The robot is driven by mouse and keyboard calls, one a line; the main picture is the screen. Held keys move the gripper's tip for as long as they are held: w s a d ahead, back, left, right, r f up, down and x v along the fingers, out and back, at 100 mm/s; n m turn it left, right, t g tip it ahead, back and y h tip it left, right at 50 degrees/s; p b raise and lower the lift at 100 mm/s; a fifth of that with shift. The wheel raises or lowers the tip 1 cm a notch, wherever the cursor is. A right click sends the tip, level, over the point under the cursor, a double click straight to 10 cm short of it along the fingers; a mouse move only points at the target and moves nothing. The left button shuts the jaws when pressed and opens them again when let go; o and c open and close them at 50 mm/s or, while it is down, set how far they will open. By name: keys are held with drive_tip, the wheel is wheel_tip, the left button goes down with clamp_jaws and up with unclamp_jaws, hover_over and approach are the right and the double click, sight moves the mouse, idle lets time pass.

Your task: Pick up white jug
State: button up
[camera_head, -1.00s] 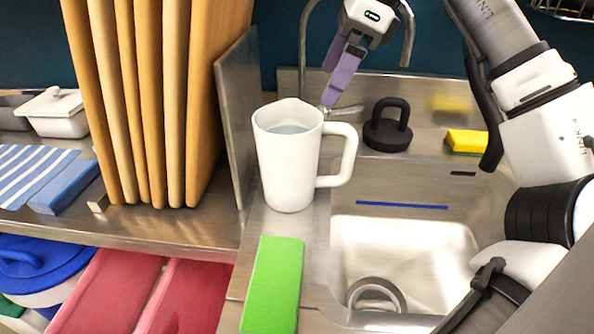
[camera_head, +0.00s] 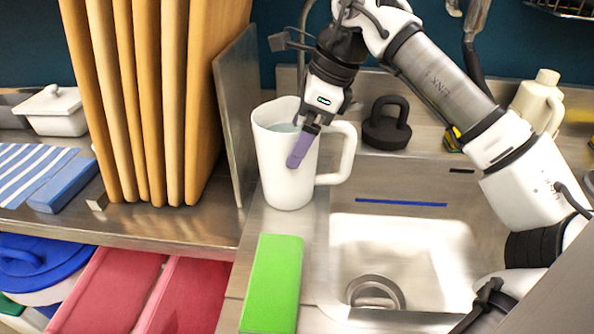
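The white jug (camera_head: 275,170) stands upright on the metal counter at the left edge of the sink. Its handle (camera_head: 347,155) points right, and some liquid shows inside it. My gripper (camera_head: 299,150) is at the jug's rim. One purple finger hangs in front of the jug's outer wall on the handle side. The other finger is mostly hidden, and a bit of purple shows at or inside the rim. I cannot tell whether the fingers touch the wall or how far apart they are.
A green block (camera_head: 272,285) lies in front of the jug. A metal panel (camera_head: 237,110) and upright wooden boards (camera_head: 150,100) stand close on the left. The sink basin (camera_head: 405,260) is open on the right. A black kettlebell-shaped item (camera_head: 387,130) and a cream bottle (camera_head: 538,100) stand behind.

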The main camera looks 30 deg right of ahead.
drive_tip(key=shift+r, duration=0.1)
drive_tip(key=c, duration=1.7)
